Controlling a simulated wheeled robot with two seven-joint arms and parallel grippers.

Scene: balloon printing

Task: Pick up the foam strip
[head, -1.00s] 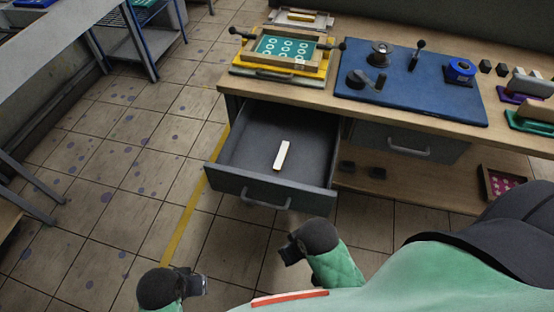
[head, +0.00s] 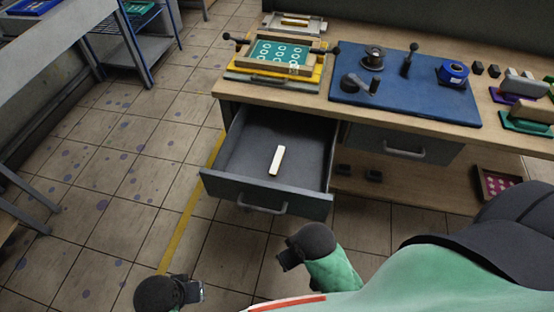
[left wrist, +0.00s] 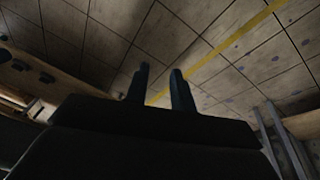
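The foam strip (head: 277,160), a narrow cream bar, lies flat inside the open grey drawer (head: 242,186) under the workbench. Nothing touches it. In the left wrist view, my left gripper (left wrist: 160,78) has two dark fingers apart with only floor showing between them. It is open and empty. In the head view, dark rounded arm parts of mine show low in front of the drawer, well short of the strip. Gripper fingers cannot be made out clearly there, and the state of my right gripper cannot be told.
The wooden bench (head: 304,95) carries a framed printing screen (head: 278,54) and a blue mat (head: 420,103) with tools. A second drawer (head: 400,142) is closed. A pink-patterned box (head: 496,184) stands on the lower shelf. Tiled floor left of the drawer is clear.

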